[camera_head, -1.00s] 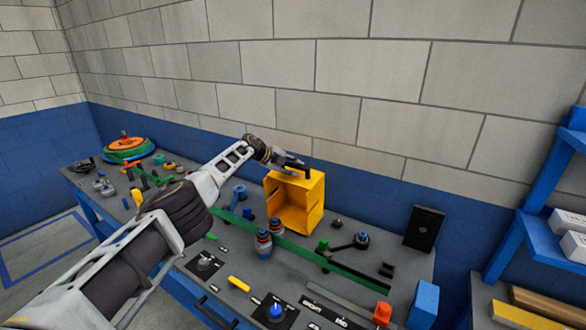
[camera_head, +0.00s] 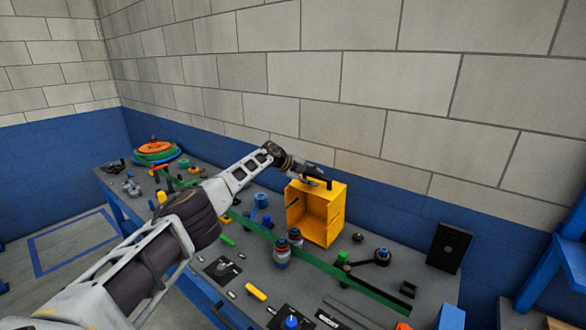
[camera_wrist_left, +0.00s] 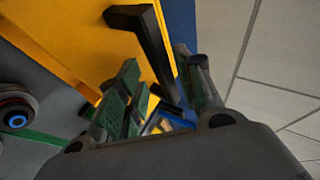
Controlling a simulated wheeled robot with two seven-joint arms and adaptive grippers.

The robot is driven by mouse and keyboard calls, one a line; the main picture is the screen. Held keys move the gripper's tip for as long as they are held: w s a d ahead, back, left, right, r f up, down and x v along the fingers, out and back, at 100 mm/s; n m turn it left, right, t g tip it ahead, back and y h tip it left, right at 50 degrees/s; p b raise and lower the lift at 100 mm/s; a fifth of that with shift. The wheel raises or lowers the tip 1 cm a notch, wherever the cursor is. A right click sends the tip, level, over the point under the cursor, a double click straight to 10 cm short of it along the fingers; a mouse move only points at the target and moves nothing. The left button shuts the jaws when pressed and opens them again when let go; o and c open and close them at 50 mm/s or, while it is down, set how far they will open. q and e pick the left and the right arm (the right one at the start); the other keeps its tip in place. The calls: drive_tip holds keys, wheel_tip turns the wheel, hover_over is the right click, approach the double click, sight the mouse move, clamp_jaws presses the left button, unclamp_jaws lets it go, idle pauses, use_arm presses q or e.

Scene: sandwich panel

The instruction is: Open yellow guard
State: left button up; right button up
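The yellow guard (camera_head: 331,222) is a box-like cover on the grey panel bench, with a hollow side facing left toward me. A black bar handle (camera_head: 318,182) sits on its top. My left gripper (camera_head: 322,173) is at this handle, above the guard. In the left wrist view, the guard (camera_wrist_left: 75,35) fills the upper left and the black handle (camera_wrist_left: 150,35) runs down between the two fingers of my left gripper (camera_wrist_left: 156,58). The fingers stand apart with a visible gap; I see no clear grip on the handle. My right gripper is out of view.
The bench holds a green rail (camera_head: 330,267), red-and-blue knobs (camera_head: 282,252), a black upright box (camera_head: 449,247) and an orange-green wheel (camera_head: 156,150). A block wall (camera_head: 400,120) stands close behind. Blue shelving is at the right edge.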

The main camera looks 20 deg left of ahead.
use_arm(q)
drive_tip(key=shift+v, duration=1.05)
drive_tip(key=v, duration=0.8)
drive_tip(key=shift+s+r, duration=0.25)
drive_tip(key=shift+s, duration=0.05)
idle(0.4)
